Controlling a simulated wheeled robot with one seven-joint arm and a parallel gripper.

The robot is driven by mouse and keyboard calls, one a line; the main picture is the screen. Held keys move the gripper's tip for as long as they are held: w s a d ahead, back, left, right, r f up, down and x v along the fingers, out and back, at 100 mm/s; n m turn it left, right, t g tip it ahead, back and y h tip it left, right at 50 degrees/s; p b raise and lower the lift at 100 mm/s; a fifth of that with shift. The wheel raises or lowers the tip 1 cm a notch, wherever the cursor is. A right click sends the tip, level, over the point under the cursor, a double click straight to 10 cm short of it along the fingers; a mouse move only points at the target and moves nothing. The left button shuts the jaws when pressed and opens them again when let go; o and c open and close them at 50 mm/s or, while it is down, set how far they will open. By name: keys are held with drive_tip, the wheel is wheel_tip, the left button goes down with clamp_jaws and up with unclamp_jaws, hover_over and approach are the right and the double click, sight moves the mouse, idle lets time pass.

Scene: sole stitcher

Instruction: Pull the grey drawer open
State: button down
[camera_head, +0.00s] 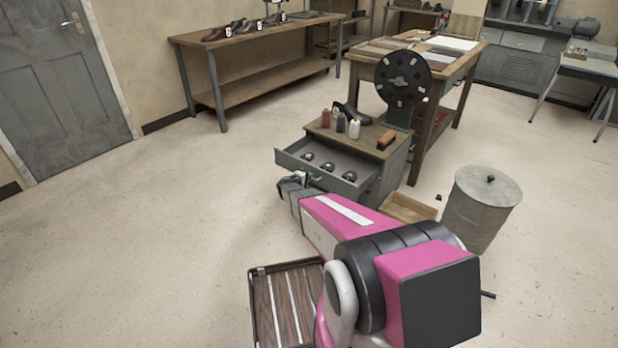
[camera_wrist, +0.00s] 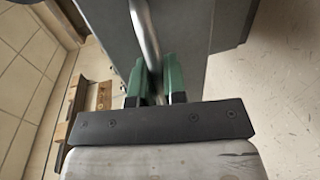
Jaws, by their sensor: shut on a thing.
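The grey drawer (camera_head: 340,184) stands pulled out of the small wooden-topped cabinet (camera_head: 372,145), with several dark round objects (camera_head: 328,167) inside it. My gripper (camera_head: 302,178) is at the drawer's front. In the wrist view, the green fingers of my gripper (camera_wrist: 158,78) are shut on the curved metal handle (camera_wrist: 145,32). The handle runs between the fingers, and the grey drawer front (camera_wrist: 110,30) lies just behind it. In the head view the gripper hides most of the handle.
Bottles (camera_head: 340,124), a dark shoe (camera_head: 352,113) and a brown block (camera_head: 387,140) sit on the cabinet. A grey lidded bin (camera_head: 480,208) and an open wooden box (camera_head: 408,207) stand to the right. Bare floor (camera_head: 190,230) lies to the left.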

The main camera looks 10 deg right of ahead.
drive_tip(key=c, duration=1.2)
unclamp_jaws()
drive_tip(key=v, duration=1)
drive_tip(key=shift+s+a, duration=0.25)
drive_tip(key=shift+a, duration=0.05)
drive_tip(key=shift+r, duration=0.1)
